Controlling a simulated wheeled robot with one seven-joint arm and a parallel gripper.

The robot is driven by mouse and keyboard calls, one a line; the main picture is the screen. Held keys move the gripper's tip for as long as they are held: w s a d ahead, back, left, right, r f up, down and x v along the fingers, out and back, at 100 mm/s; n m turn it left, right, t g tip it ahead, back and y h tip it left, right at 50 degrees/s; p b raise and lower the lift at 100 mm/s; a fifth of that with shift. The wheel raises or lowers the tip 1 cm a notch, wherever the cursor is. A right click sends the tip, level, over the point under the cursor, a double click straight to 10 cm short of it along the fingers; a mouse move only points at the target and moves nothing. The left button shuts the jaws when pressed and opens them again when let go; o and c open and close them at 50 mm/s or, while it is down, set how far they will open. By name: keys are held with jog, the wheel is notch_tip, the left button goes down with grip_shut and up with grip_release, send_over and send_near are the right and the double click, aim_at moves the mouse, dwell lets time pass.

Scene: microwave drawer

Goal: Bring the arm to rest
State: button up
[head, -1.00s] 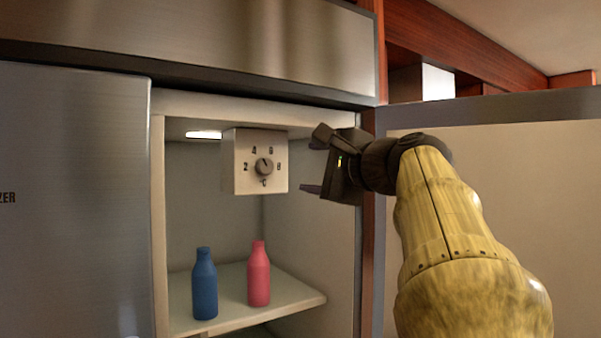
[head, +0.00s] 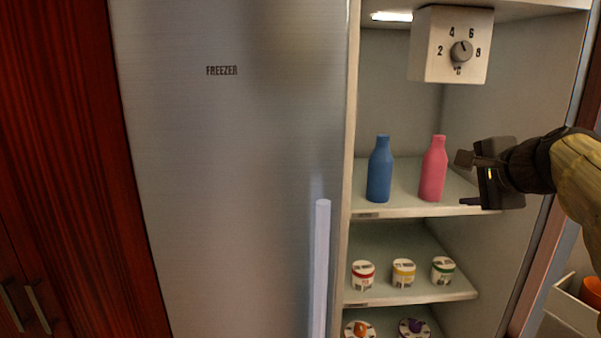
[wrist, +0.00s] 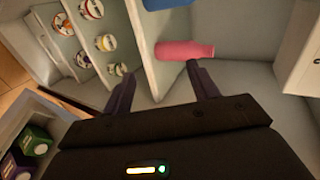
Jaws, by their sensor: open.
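My gripper (head: 466,181) is open and empty at the right of the open fridge compartment in the head view. Its fingers point left, toward the pink bottle (head: 433,169) on the upper shelf. In the wrist view the pink bottle (wrist: 184,50) lies beyond the fingertips, and the open fingers (wrist: 160,88) stand apart with nothing between them. I cannot tell how large the gap to the bottle is. My arm comes in from the right edge of the head view.
A blue bottle (head: 380,169) stands left of the pink one. A dial box (head: 451,45) hangs above. Lidded cups (head: 403,272) stand on the shelf (head: 405,297) below. The closed freezer door (head: 230,150) is at left, with a vertical handle (head: 321,265). A door bin (head: 572,309) is at lower right.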

jog(key=s+a+f+n+g, duration=0.2)
jog(key=s+a+f+n, duration=0.15)
jog(key=f, duration=0.65)
jog(key=s+a+f+n+g, duration=0.2)
jog(key=a+f+n+g, duration=0.15)
jog(key=f, duration=0.55)
jog(key=s+a+f+n+g, duration=0.2)
jog(key=a+f+n, duration=0.25)
jog(key=f, duration=0.55)
jog(key=s+a+f+n+g, duration=0.2)
jog(key=s+a+f+n, duration=0.2)
jog(key=s+f, duration=0.4)
jog(key=shift+s+n+h, duration=0.3)
jog(key=shift+s+n, duration=0.1)
jog(key=shift+n, duration=0.35)
jog(key=shift+f, duration=0.1)
